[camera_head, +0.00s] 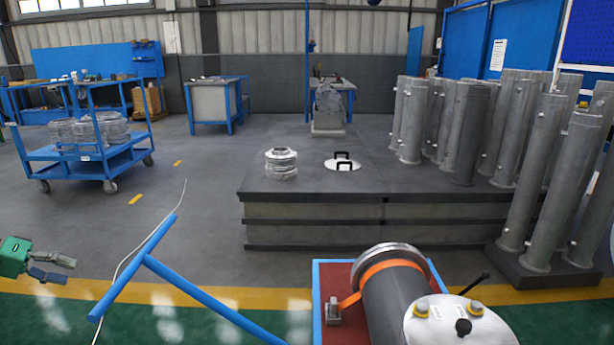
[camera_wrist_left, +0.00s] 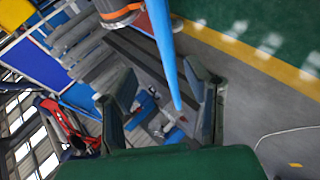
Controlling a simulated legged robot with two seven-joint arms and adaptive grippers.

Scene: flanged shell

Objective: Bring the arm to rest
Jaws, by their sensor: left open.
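My left gripper (camera_head: 68,270), with a green body and dark fingers, is at the left edge of the head view. Its fingers are apart and nothing shows between them. It appears over the floor, left of a blue T-shaped bar (camera_head: 160,236) and apart from it in the picture. In the left wrist view the two fingers of this gripper (camera_wrist_left: 165,85) are spread, with the blue bar (camera_wrist_left: 166,50) seen beyond them. A metal flanged shell (camera_head: 282,165) stands on the grey platform (camera_head: 225,0). My right gripper is not in view.
A dark cylinder with an orange band (camera_head: 392,295) lies on a red, blue-edged stand (camera_head: 328,290) at the front. Several grey tubes (camera_head: 470,130) stand at the right. A blue cart (camera_head: 110,153) stands at the left. The floor between cart and platform is clear.

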